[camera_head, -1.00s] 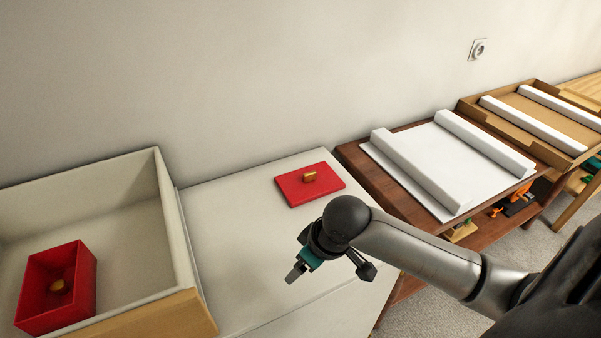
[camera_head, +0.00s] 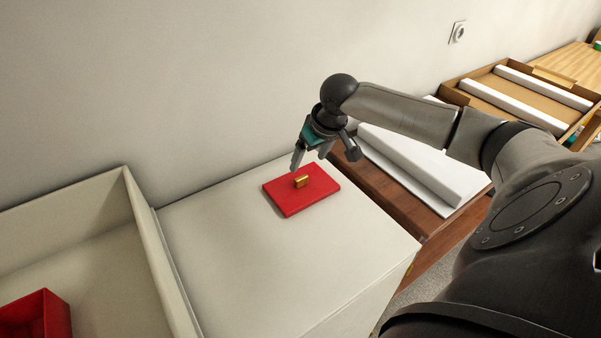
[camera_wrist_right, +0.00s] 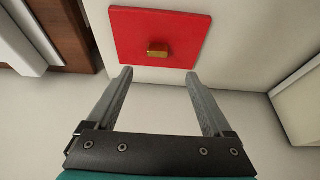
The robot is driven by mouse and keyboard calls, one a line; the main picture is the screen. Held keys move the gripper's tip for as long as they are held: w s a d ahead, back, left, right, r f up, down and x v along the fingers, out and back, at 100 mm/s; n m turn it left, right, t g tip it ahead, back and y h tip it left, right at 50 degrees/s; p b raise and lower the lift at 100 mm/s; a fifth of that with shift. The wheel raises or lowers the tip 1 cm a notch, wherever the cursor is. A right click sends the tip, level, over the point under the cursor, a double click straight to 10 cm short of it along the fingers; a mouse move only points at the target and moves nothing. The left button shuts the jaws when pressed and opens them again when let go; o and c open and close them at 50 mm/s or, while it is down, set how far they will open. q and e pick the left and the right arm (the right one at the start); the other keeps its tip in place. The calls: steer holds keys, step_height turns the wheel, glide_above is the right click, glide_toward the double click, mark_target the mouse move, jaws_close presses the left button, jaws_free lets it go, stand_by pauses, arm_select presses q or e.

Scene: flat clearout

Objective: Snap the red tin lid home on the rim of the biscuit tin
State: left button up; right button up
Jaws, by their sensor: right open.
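The red tin lid (camera_head: 290,202) lies flat on the white cabinet top, with a small gold knob (camera_head: 301,181) in its middle. It also shows in the right wrist view (camera_wrist_right: 185,28), just beyond the fingertips. A red open box (camera_head: 50,318), which looks like the biscuit tin, stands inside the pale drawer or crate at the lower left, partly cut off by the frame. My right gripper (camera_head: 312,165) is open and empty, just above and behind the lid's far edge. In the right wrist view the knob (camera_wrist_right: 157,50) lies between the lines of the two fingers (camera_wrist_right: 160,80), ahead of their tips. My left gripper is not in view.
The pale crate wall (camera_head: 150,240) stands up left of the cabinet top (camera_head: 260,265). A brown unit with white padded rails (camera_head: 415,165) and a cardboard tray (camera_head: 520,95) stand to the right. The wall closes off the back. The cabinet top around the lid is clear.

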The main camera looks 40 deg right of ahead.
mark_target(302, 178)
steer(key=b+x, duration=0.1)
steer(key=x, duration=0.3)
steer(key=shift+w+f, duration=0.1)
steer(key=shift+w, duration=0.05)
steer(key=b+x, duration=0.1)
steer(key=x, duration=0.1)
steer(key=b+x, duration=0.1)
steer(key=x, duration=0.2)
steer(key=shift+d+f, duration=0.15)
steer(key=shift+d, duration=0.1)
jaws_close()
